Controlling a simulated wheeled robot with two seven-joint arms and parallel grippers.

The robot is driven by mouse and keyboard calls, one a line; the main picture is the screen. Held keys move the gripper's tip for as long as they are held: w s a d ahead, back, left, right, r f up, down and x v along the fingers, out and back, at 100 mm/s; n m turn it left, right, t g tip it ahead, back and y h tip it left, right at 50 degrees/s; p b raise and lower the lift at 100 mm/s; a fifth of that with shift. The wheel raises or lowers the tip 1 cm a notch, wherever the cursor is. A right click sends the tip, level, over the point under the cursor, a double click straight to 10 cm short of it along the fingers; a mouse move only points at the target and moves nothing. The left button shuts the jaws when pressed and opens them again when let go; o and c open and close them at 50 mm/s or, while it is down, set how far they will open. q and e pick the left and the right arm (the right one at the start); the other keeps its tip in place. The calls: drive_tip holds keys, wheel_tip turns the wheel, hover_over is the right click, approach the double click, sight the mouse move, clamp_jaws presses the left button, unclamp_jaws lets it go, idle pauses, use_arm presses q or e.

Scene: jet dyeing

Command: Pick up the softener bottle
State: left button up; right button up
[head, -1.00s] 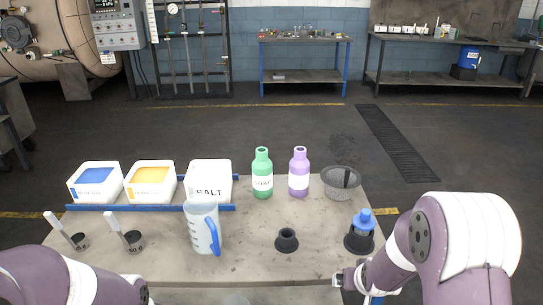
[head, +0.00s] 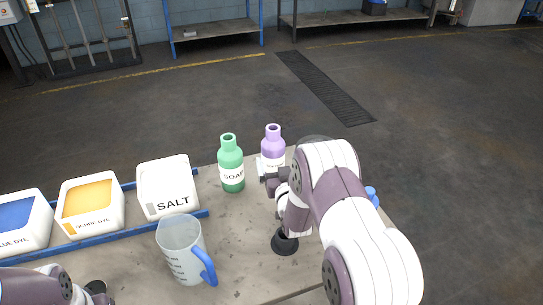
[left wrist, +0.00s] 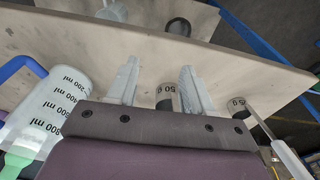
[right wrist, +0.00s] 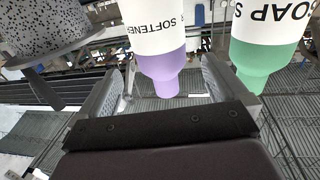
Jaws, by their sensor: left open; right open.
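The purple softener bottle (head: 273,145) stands upright on the table, its lower part partly hidden by my right gripper. In the right wrist view the softener bottle (right wrist: 162,38) appears upside down, between the two fingers. My right gripper (head: 267,175) is open at the near side of the bottle, with gaps visible on both sides of it. The green soap bottle (head: 231,165) stands just left of it and also shows in the right wrist view (right wrist: 266,50). My left gripper (left wrist: 157,85) is open and empty over the front-left of the table.
The salt box (head: 168,186), orange dye box (head: 92,207) and blue dye box (head: 22,224) stand at left between blue rails. A measuring jug (head: 182,252) is in front of them. A grey strainer (right wrist: 40,28) is beside the softener.

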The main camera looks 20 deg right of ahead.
sight(273, 148)
drive_tip(key=shift+w+f, duration=0.3)
drive_tip(key=shift+w, duration=0.3)
drive_tip(key=p+x, duration=0.1)
drive_tip(key=x, duration=0.5)
drive_tip(key=shift+w+d, duration=0.1)
drive_tip(key=shift+w, duration=0.15)
drive_tip(key=shift+s+r, duration=0.1)
drive_tip(key=shift+s, duration=0.05)
drive_tip(key=shift+c, duration=0.3)
drive_tip(key=c, duration=1.1)
